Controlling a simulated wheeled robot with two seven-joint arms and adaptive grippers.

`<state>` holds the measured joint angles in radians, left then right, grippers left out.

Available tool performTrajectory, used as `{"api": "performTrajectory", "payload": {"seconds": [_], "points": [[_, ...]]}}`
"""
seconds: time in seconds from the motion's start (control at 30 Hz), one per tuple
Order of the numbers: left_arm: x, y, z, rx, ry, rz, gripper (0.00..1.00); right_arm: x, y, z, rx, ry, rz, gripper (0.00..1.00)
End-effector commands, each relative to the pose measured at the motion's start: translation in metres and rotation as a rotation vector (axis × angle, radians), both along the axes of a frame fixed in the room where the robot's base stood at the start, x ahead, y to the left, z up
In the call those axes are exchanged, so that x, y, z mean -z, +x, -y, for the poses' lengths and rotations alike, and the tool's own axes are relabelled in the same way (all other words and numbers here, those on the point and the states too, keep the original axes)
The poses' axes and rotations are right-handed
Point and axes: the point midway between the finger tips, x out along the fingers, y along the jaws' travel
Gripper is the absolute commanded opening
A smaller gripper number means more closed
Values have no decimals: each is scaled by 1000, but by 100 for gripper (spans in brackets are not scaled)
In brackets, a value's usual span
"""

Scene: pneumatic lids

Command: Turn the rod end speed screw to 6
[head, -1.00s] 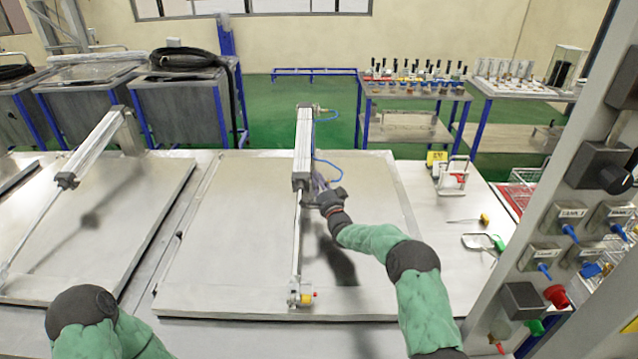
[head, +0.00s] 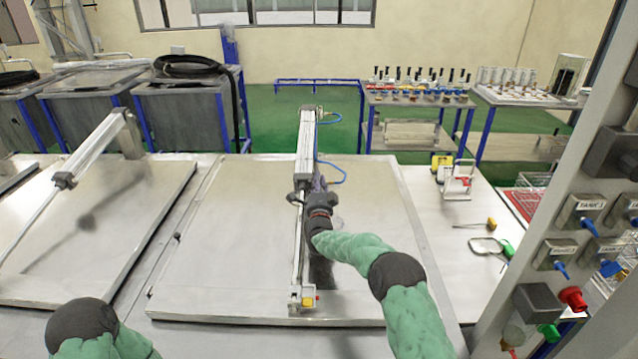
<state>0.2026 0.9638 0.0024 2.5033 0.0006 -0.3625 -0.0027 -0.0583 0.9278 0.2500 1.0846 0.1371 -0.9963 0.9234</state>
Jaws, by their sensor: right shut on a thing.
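A pneumatic cylinder (head: 306,150) with a thin rod (head: 296,262) lies lengthwise over the middle of a flat steel lid (head: 235,230). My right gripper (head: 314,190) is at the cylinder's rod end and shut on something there. The gripper and wrist hide the speed screw and its numbers, so I cannot read its setting. My left arm shows only at the bottom left, and its gripper is out of view.
A second lid (head: 95,220) with its own cylinder (head: 95,150) is at the left. A control panel (head: 560,220) with blue levers stands close at the right. A screwdriver (head: 475,225) and other tools lie on the right-hand bench.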

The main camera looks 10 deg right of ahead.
Motion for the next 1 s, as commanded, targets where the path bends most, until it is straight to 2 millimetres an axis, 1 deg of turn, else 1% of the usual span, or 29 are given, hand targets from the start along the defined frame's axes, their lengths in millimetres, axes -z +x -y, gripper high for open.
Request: {"api": "performTrajectory", "payload": {"seconds": [0.03, 0.07, 0.7, 0.77, 0.87, 1.0], "points": [[0, 0, 0, 0, 0, 0, 40, -11, 1, 3, 6, -3, 19, 0], [0, 0, 0, 0, 0, 0, 40, -11, 1, 3, 6, -3, 19, 21], [0, 0, 0, 0, 0, 0, 40, -2, -2, 1, 1, -1, 5, 21], [0, 0, 0, 0, 0, 0, 40, -1, -5, 0, 1, -1, 5, 21], [0, 0, 0, 0, 0, 0, 40, 1, -15, -2, 0, -1, 4, 21], [0, 0, 0, 0, 0, 0, 40, 6, -34, -5, 0, -1, 4, 21]]}}
